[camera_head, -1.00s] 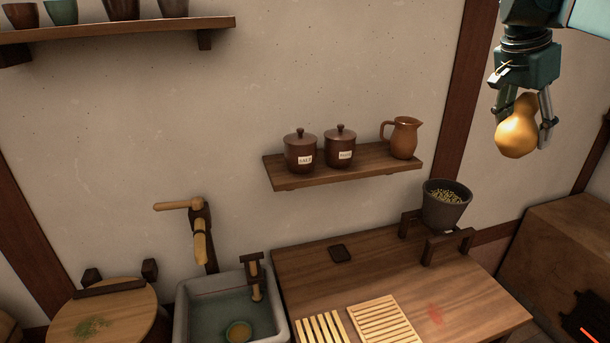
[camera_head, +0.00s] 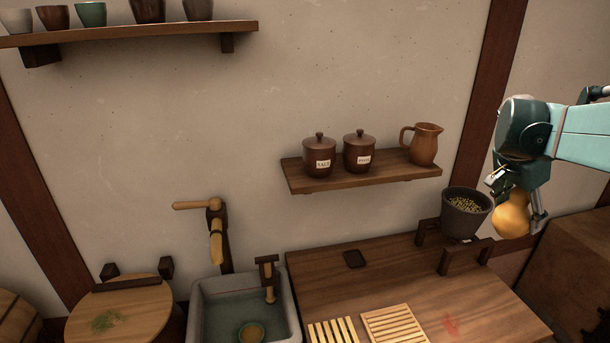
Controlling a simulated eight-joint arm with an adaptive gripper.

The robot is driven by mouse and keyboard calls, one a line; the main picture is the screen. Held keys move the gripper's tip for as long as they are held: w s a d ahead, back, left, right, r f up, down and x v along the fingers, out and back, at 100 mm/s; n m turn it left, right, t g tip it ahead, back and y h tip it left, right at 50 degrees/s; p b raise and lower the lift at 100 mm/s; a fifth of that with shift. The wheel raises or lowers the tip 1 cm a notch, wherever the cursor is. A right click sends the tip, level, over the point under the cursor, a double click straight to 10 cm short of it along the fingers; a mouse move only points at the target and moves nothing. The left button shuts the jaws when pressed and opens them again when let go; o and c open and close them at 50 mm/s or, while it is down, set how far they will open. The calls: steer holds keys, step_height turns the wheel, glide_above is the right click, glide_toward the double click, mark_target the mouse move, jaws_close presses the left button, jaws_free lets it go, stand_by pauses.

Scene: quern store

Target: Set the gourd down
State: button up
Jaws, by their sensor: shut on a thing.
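The gourd (camera_head: 509,216) is yellow-orange and pear-shaped, at the right of the head view. My gripper (camera_head: 519,218) is shut on it and holds it in the air, pointing down. The gourd appears just right of the dark grain pot (camera_head: 466,213) and overlaps its edge in the picture; I cannot tell whether they touch. The gripper's fingers hide part of the gourd's upper right side. The wooden worktop (camera_head: 400,279) lies lower, to the left of the gourd.
A stone sink (camera_head: 292,308) is left. Two lidded jars (camera_head: 319,157) and a jug (camera_head: 424,145) stand on the wall shelf (camera_head: 360,176).

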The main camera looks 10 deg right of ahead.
step_height(320, 180, down, 26)
stand_by(0.3)
steer(key=shift+f, duration=0.1)
step_height(320, 180, down, 6)
steer(key=b, duration=0.2)
stand_by(0.4)
steer(key=shift+f, duration=0.15)
steer(key=shift+f+b, duration=0.55)
steer(key=shift+f, duration=1.25)
steer(key=shift+f, duration=0.2)
steer(key=o, duration=1.4)
steer(key=shift+c, duration=0.2)
steer(key=shift+r, duration=0.15)
